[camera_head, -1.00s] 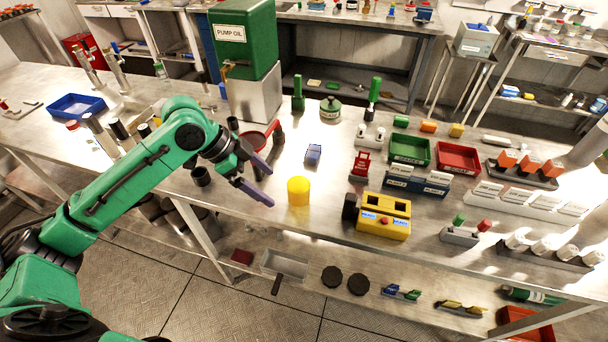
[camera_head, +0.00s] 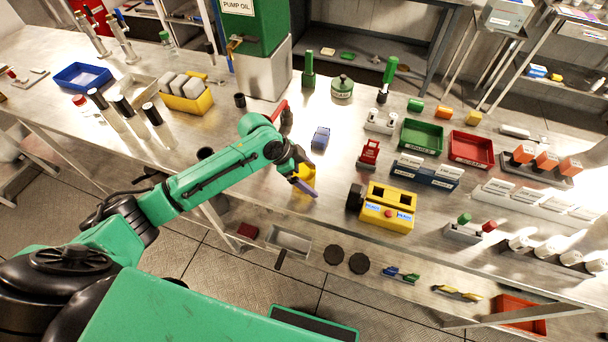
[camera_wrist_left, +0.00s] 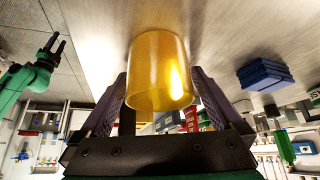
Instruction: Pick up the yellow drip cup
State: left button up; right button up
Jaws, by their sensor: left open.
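The yellow drip cup (camera_head: 306,174) stands on the metal bench near its front edge, partly hidden by my left gripper in the head view. In the left wrist view the cup (camera_wrist_left: 160,72) is large and lies between the two fingers. My left gripper (camera_head: 304,180) is open, with one finger on each side of the cup. In the left wrist view the left gripper's fingers (camera_wrist_left: 158,98) reach the cup's sides; whether they touch it I cannot tell. My right gripper does not show clearly in the head view.
The green pump oil tank (camera_head: 252,28) stands further back. The bench's front edge is close to the cup.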

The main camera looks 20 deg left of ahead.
pick_arm(q)
jog(key=shift+d+f, duration=0.1)
jog(key=shift+d, duration=0.05)
jog(key=c, duration=1.3)
jog(key=shift+o, duration=0.2)
